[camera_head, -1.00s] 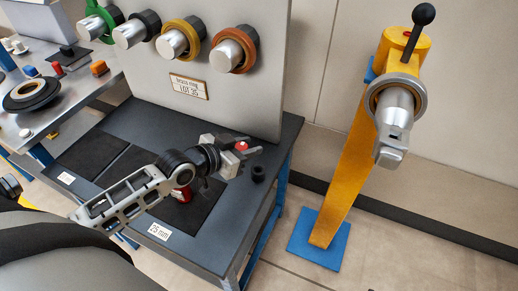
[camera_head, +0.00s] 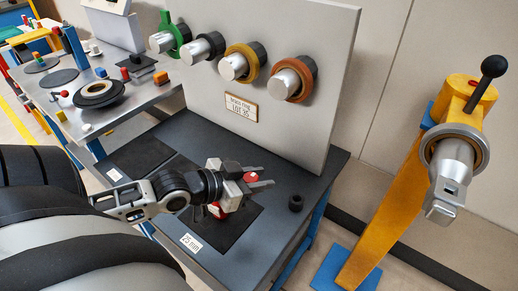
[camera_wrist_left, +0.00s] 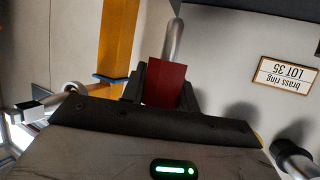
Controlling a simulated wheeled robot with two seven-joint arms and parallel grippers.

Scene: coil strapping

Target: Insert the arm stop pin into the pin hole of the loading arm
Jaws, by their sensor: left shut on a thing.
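My left gripper (camera_head: 262,180) is shut on a red block-like piece (camera_head: 251,177), held above the dark table top. In the left wrist view, the red piece (camera_wrist_left: 166,84) sits between the fingers, and a silver rod (camera_wrist_left: 175,40) extends beyond it; this appears to be the arm stop pin. The loading arm (camera_head: 452,180) is a silver bar with a dark slot, carried by a yellow post (camera_head: 385,225) at the right, well apart from my gripper. I cannot make out its pin hole for certain. My right gripper is not in view.
An upright grey panel (camera_head: 322,100) with several rings on pegs stands behind the gripper. A small black cylinder (camera_head: 296,202) stands on the table (camera_head: 262,235) to the gripper's right. Another red item (camera_head: 217,211) is partly hidden below the gripper. Open floor separates table and post.

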